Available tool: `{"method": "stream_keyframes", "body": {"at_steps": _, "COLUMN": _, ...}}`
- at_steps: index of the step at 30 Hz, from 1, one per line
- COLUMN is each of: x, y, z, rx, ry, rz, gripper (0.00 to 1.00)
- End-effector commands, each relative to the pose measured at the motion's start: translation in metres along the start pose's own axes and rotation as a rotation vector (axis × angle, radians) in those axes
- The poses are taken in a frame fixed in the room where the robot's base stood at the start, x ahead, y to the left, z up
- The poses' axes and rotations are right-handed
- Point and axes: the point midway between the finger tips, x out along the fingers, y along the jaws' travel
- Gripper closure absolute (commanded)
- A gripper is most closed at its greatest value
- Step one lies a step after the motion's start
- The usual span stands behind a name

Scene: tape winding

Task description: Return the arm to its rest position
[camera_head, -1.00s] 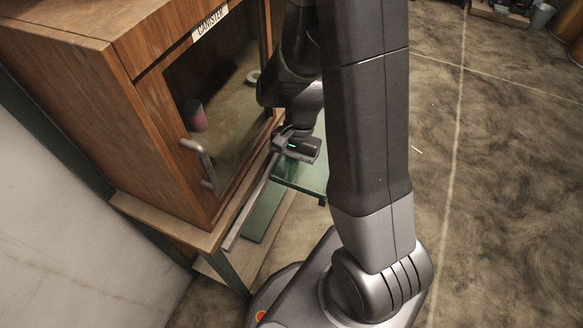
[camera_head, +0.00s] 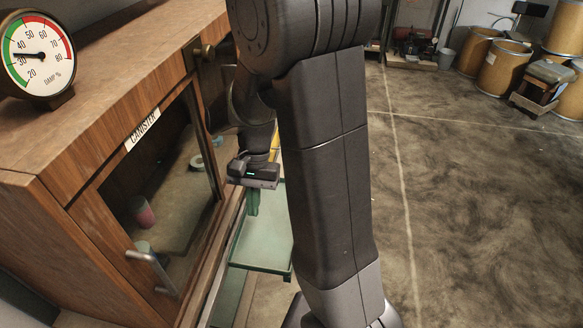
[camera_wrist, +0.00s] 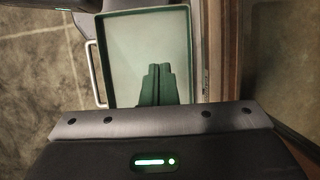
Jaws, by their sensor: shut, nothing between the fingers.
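My gripper (camera_head: 253,203) hangs from my arm in front of the wooden cabinet, its green fingers pointing down over a green-rimmed tray. In the wrist view the fingers (camera_wrist: 157,84) are pressed together with nothing between them. They sit above the near part of the tray (camera_wrist: 120,50), which looks empty. My arm fills the middle of the head view and hides part of the cabinet's right side.
The wooden cabinet (camera_head: 62,209) labelled CANISTER has a glass door with a metal handle (camera_head: 150,262); a pink-topped item (camera_head: 143,212) and a tape ring (camera_head: 196,162) show inside. A dial gauge (camera_head: 38,55) stands on top. Floor at right is clear; drums (camera_head: 503,68) stand far back.

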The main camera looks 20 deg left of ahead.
Motion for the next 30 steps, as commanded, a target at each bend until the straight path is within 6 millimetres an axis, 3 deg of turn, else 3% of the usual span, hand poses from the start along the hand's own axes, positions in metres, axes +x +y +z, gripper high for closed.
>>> {"method": "stream_keyframes", "body": {"at_steps": 8, "x": 0.000, "y": 0.000, "z": 0.000, "rx": 0.000, "ry": 0.000, "rz": 0.000, "gripper": 1.00}}
{"method": "stream_keyframes", "body": {"at_steps": 13, "x": 0.011, "y": 0.000, "z": 0.000, "rx": 0.000, "ry": -0.001, "rz": 0.001, "gripper": 1.00}}
{"method": "stream_keyframes", "body": {"at_steps": 26, "x": 0.092, "y": 0.001, "z": 0.001, "rx": 0.001, "ry": -0.003, "rz": 0.003, "gripper": 1.00}}
{"method": "stream_keyframes", "body": {"at_steps": 30, "x": 0.105, "y": -0.004, "z": 0.010, "rx": -0.003, "ry": -0.001, "rz": 0.003, "gripper": 1.00}}
